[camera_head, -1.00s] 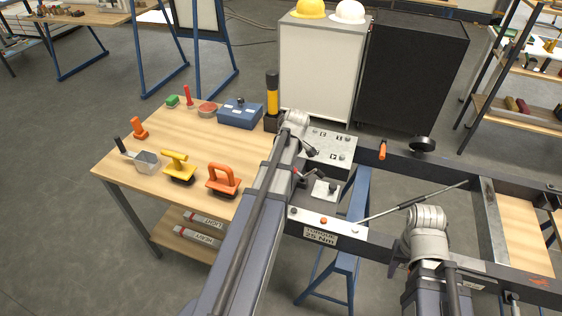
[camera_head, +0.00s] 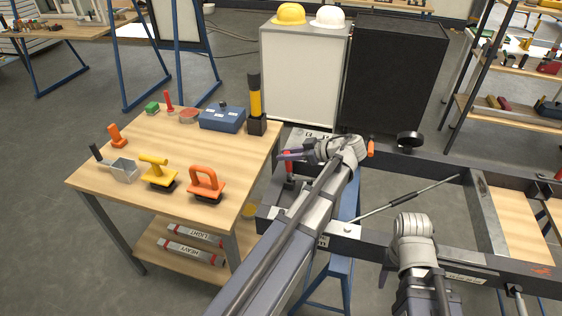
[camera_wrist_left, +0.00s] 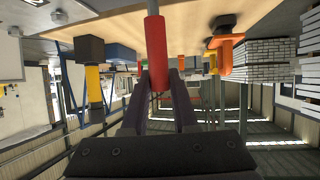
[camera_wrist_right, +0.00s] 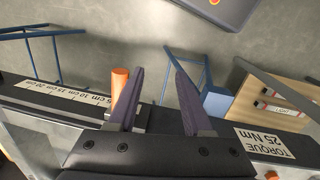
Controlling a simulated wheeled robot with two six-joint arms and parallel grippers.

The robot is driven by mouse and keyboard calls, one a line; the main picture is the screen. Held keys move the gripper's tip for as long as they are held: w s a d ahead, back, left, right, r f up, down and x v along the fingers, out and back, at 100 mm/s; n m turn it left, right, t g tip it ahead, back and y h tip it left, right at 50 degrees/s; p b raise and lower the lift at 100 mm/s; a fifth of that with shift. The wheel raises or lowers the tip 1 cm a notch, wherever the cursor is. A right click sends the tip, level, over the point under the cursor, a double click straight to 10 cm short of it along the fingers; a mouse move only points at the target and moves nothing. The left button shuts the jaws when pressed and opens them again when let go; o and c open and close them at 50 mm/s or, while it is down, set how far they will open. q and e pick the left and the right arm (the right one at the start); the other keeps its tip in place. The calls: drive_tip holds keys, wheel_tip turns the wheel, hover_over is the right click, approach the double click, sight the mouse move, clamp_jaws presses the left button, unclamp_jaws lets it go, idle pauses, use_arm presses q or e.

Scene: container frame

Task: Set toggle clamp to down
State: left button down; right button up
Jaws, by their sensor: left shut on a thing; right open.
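The toggle clamp's red handle (camera_head: 288,168) stands roughly upright at the left end of the dark frame. In the left wrist view the red handle (camera_wrist_left: 157,50) lies between the two fingers. My left gripper (camera_head: 290,155) is shut on this handle near its upper part. My left arm and wrist hide most of the clamp's base and linkage. My right gripper (camera_wrist_right: 160,72) is open and empty above the frame's front beam, with an orange handle near its left finger in the right wrist view. In the head view its fingers are mostly hidden by my right wrist.
A wooden table (camera_head: 230,150) on the left carries orange and yellow handled tools, a blue box (camera_head: 222,120) and a black-yellow post (camera_head: 255,105). The frame's front beam (camera_head: 460,272) bears labels. A thin rod (camera_head: 410,195) slants across the frame. Two cabinets stand behind.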

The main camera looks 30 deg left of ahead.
use_arm(q)
drive_tip(key=shift+w+d+f+y+b, duration=0.1)
drive_tip(key=shift+w+d+y+b, duration=0.05)
drive_tip(key=shift+d+y+b, duration=0.6)
drive_tip(key=c, duration=0.7)
unclamp_jaws()
drive_tip(key=shift+a, duration=0.1)
drive_tip(key=p+v, duration=0.2)
drive_tip(key=v, duration=0.6)
drive_tip(key=shift+p, duration=0.3)
